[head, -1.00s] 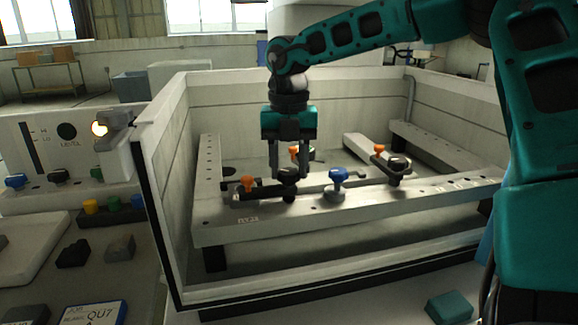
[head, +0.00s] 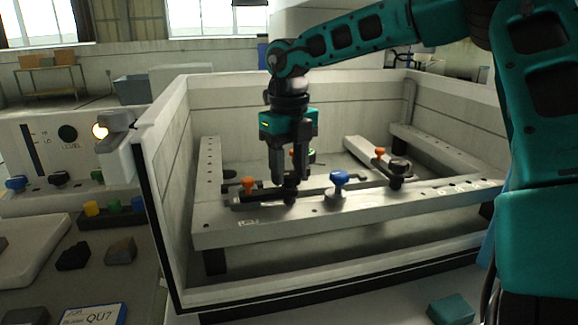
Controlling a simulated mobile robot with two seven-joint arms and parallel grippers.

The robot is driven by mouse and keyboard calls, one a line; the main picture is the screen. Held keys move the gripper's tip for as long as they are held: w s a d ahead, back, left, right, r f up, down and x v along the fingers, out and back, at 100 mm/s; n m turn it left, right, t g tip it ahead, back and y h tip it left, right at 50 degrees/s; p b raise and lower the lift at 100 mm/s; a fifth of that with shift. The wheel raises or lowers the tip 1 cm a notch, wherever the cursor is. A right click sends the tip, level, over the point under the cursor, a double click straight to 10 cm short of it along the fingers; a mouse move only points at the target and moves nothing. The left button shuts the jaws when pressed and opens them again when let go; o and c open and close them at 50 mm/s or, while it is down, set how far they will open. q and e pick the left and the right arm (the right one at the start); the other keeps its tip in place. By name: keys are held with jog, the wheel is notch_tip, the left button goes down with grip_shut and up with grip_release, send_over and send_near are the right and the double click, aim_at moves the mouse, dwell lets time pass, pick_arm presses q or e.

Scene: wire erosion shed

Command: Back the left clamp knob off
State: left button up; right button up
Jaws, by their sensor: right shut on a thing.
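My right gripper (head: 290,177) points straight down over the front rail of the work frame (head: 262,234) inside the tank. It is shut on the left clamp knob (head: 290,190), a dark knob largely hidden by the fingers. The left clamp (head: 246,199) is a dark bar on the rail, with an orange knob (head: 248,184) at its left end. The right clamp, with its own black knob (head: 398,166) and an orange knob (head: 380,153), sits farther right. My left gripper is not in view.
A blue knob on a grey base (head: 338,181) stands on the rail just right of the gripper. The tank's pale walls (head: 160,190) surround the frame. At left is a panel with a lit lamp (head: 100,131). A teal block (head: 451,309) lies at front right.

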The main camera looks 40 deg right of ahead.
aim_at(289, 174)
dwell(0.4)
jog(key=o, duration=1.1)
jog(key=shift+c, duration=0.2)
pick_arm(q)
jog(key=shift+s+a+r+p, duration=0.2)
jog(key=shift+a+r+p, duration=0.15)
jog(key=shift+p, duration=0.5)
pick_arm(e)
notch_tip(289, 174, up, 13)
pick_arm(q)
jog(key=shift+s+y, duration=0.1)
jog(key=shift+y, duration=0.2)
pick_arm(e)
jog(key=shift+f, duration=0.1)
